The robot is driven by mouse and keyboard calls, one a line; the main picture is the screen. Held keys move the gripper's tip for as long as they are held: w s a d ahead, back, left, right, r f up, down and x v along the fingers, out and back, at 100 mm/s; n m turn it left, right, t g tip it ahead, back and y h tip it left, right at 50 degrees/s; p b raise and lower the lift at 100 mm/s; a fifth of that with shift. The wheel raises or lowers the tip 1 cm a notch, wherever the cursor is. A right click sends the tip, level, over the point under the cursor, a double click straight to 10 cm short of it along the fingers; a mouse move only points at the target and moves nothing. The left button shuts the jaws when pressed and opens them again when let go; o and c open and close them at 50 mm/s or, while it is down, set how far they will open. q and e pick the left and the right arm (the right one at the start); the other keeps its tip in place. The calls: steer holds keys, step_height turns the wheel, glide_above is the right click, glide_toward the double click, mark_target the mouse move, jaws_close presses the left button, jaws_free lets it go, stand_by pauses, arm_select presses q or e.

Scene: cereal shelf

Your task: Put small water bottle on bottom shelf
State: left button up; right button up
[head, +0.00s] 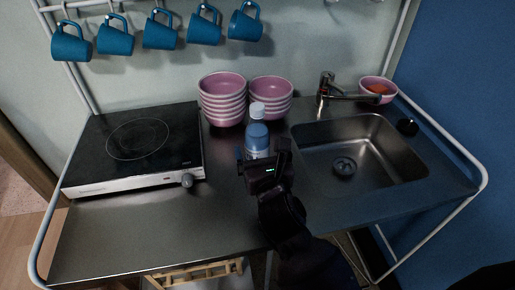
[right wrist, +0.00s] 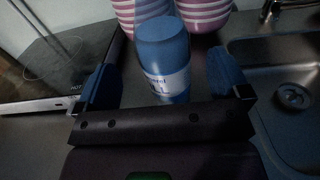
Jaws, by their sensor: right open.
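A small blue water bottle (head: 257,136) with a white cap stands upright on the counter in the head view, in front of the pink bowls. My right gripper (head: 264,160) is right in front of it and hides its lower part. In the right wrist view the bottle (right wrist: 165,62) stands between the two blue fingertips of my right gripper (right wrist: 165,85), which are apart with a gap on each side of it. The bottom shelf (head: 205,275) shows only in part, as a wooden rack below the counter. My left gripper is not in view.
Stacked pink bowls (head: 222,100) stand just behind the bottle. A hot plate (head: 135,145) is to the left. A sink (head: 360,155) with a tap (head: 326,90) is to the right. Blue mugs (head: 160,32) hang above. The front left counter (head: 150,225) is clear.

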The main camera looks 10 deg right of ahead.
mark_target(257, 136)
steer(key=w, duration=0.5)
steer(key=shift+d+r, duration=0.15)
steer(key=c, duration=1.1)
steer(key=shift+r, duration=0.1)
steer(key=c, duration=0.3)
